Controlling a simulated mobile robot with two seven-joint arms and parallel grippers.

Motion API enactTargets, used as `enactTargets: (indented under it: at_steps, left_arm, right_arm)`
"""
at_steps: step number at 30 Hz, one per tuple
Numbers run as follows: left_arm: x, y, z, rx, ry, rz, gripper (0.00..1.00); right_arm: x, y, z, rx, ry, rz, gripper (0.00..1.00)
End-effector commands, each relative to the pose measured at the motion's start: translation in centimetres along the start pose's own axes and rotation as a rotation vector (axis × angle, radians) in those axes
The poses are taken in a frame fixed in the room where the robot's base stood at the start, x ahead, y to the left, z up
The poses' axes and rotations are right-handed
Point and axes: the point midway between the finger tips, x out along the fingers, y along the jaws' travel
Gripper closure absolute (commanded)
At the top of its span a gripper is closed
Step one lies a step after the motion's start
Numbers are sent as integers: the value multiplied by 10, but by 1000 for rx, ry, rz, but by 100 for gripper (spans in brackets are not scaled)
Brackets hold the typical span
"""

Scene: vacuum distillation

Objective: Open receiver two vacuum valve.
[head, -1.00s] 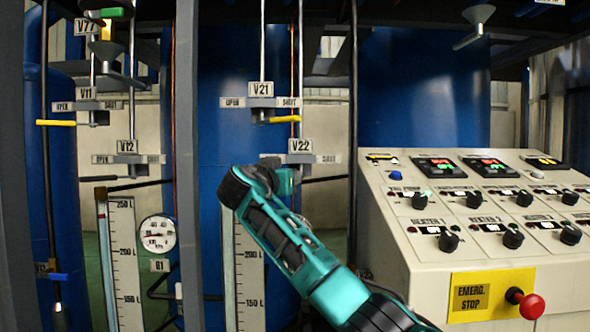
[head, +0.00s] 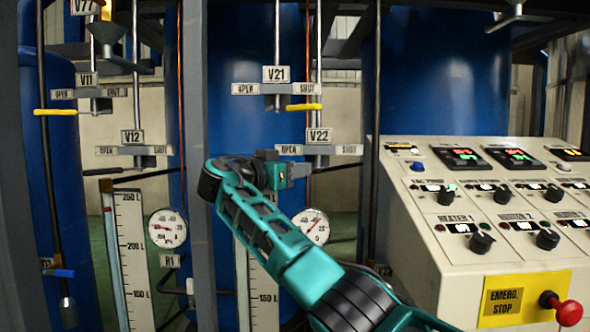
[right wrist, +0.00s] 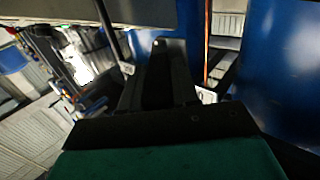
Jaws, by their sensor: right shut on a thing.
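The V22 valve label (head: 319,135) stands above a plate marked OPEN at left and SHUT at right. Its stem sits below the plate. My right gripper (head: 296,170) is just below the OPEN side of this plate, left of the stem. It is shut on the V22 handle, which its fingers mostly hide. In the right wrist view the dark fingers (right wrist: 165,62) are close together, and the held part is too dark to make out. My left gripper is in neither current view.
V21's yellow handle (head: 303,107) points to SHUT. V11's yellow handle (head: 56,112) and V12's black handle (head: 103,171) point to OPEN. Gauges (head: 312,227) and level scales (head: 131,250) stand below. The control panel (head: 420,240) with an emergency stop (head: 567,310) is at right.

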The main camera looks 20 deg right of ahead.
Motion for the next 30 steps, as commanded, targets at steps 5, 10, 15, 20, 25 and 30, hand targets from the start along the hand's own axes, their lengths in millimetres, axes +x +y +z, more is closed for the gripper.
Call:
enactTargets:
  at_steps: [5,10,15,20,25,30]
  left_arm:
    - [-1,1,5,-1,-9,1,57]
    - [-2,1,6,-2,-12,2,57]
    - [-2,1,6,-2,-12,2,57]
    - [-1,1,8,-2,-12,1,57]
    - [3,1,13,-2,-11,1,57]
    - [7,1,18,-1,-11,0,57]
  right_arm:
    - [1,0,1,0,-2,0,63]
    - [1,0,1,0,-2,0,49]
    - [1,0,0,0,-1,0,49]
    - [-8,-1,1,0,0,-3,49]
    - [-38,-1,2,2,0,-6,49]
    - [-77,-1,2,1,-1,-6,49]
